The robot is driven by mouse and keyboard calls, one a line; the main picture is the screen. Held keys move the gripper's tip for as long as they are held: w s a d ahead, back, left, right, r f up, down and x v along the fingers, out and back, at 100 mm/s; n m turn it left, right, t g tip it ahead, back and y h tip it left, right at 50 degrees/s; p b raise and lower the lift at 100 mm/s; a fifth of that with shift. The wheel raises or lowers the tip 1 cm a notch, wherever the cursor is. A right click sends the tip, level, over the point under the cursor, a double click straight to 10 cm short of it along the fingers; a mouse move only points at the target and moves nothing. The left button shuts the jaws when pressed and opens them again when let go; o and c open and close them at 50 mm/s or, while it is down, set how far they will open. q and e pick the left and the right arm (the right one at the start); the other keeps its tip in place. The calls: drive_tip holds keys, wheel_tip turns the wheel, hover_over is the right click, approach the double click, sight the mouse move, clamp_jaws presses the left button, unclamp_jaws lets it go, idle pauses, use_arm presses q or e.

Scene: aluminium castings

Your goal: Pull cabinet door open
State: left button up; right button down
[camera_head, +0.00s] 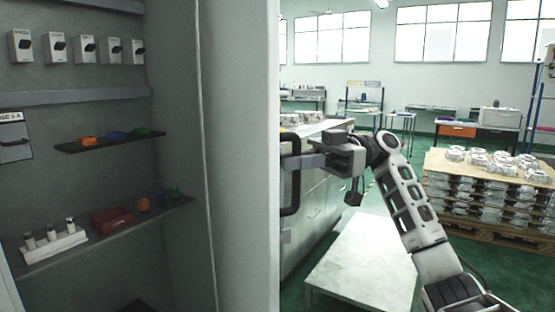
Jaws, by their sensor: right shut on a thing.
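The cabinet door (243,150) is a pale grey panel seen near edge-on in the middle of the view. It stands swung out from the cabinet, and the cabinet interior (100,180) shows on the left. A dark vertical bar handle (291,200) sits on the door's right side. My right gripper (293,161) is shut on the handle, near its upper half. Its arm comes in from the lower right. The fingertips are partly hidden at the handle. My left gripper is not in view.
Inside the cabinet are switches (86,48), a shelf with small coloured parts (115,136) and a lower shelf with a red box (111,217). A low white table (362,262) stands below my right arm. Castings are stacked on a pallet (480,220) at right.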

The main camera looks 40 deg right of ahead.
drive_tip(key=w+p+v, duration=0.1)
drive_tip(key=w+v, duration=0.1)
drive_tip(key=v, duration=1)
drive_tip(key=shift+d, duration=0.55)
drive_tip(key=shift+w, duration=0.15)
drive_tip(key=c, duration=1.8)
unclamp_jaws()
